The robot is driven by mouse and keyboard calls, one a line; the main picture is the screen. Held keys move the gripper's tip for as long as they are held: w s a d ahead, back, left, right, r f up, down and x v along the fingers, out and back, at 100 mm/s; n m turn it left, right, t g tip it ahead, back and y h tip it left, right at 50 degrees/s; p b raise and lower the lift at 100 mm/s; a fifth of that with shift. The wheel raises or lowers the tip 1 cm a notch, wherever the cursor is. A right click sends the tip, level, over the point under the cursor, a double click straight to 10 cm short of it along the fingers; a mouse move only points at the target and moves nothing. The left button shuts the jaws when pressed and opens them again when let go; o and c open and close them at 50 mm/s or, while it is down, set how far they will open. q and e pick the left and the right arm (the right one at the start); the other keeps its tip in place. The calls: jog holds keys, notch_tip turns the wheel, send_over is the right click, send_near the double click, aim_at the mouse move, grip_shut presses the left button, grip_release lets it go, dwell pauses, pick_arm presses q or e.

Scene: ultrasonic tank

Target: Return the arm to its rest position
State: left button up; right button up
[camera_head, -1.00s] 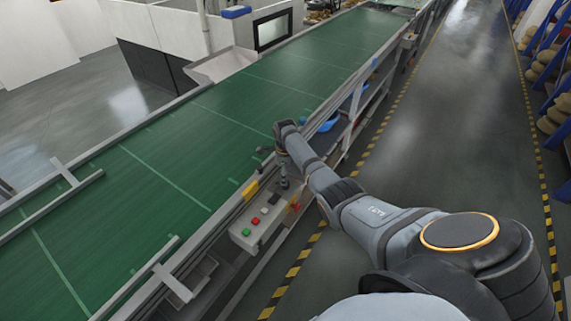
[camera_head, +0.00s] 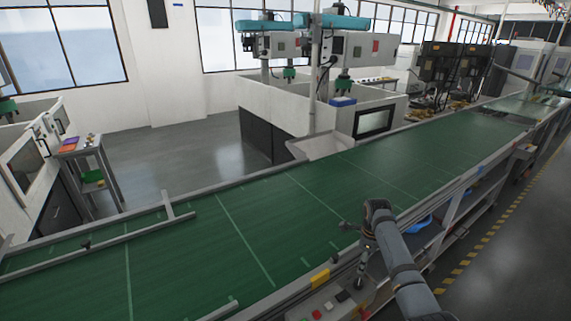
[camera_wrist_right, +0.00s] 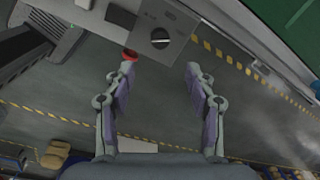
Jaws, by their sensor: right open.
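My right arm (camera_head: 410,285) enters the head view from the bottom, right of centre. It reaches up to the near edge of the green conveyor, and its dark wrist end is over the side rail. In the right wrist view my right gripper (camera_wrist_right: 160,72) is open, its two fingers wide apart with nothing between them. A grey control box with a dark knob (camera_wrist_right: 160,39) lies just beyond the fingertips in that view. A red button (camera_wrist_right: 129,54) shows close to the left fingertip; I cannot tell whether they touch. My left gripper is not in view.
The green conveyor (camera_head: 235,225) runs diagonally and its belt is bare near my arm. White machines (camera_head: 330,50) stand behind. Striped floor is open on the right.

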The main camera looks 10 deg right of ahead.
jog(key=s+a+f+n+t, duration=0.1)
jog(key=s+a+f+n, duration=0.2)
jog(key=s+n, duration=0.35)
jog(key=s+a+f+n, duration=0.3)
jog(key=s+a+n, duration=0.1)
jog(key=s+n, duration=0.25)
jog(key=s+a+r+n+t, duration=0.1)
jog(key=s+a+r+n, duration=0.2)
jog(key=s+n, duration=0.45)
jog(key=s+a+r+n+t, duration=0.1)
jog(key=s+a+r+n, duration=0.15)
jog(key=s+n, duration=0.45)
jog(key=s+d+f+g+b, duration=0.1)
jog(key=s+f+b, duration=0.15)
jog(key=f, duration=1.35)
jog(key=s+d+f+b, duration=0.1)
jog(key=d+f+b, duration=0.15)
jog(key=f, duration=1.25)
jog(key=s+f+m+g+b, duration=0.1)
jog(key=s+f+b, duration=0.3)
jog(key=s+f, duration=1.4)
notch_tip(320, 180, down, 2)
jog(key=shift+d+f, duration=0.1)
jog(key=shift+d, duration=0.15)
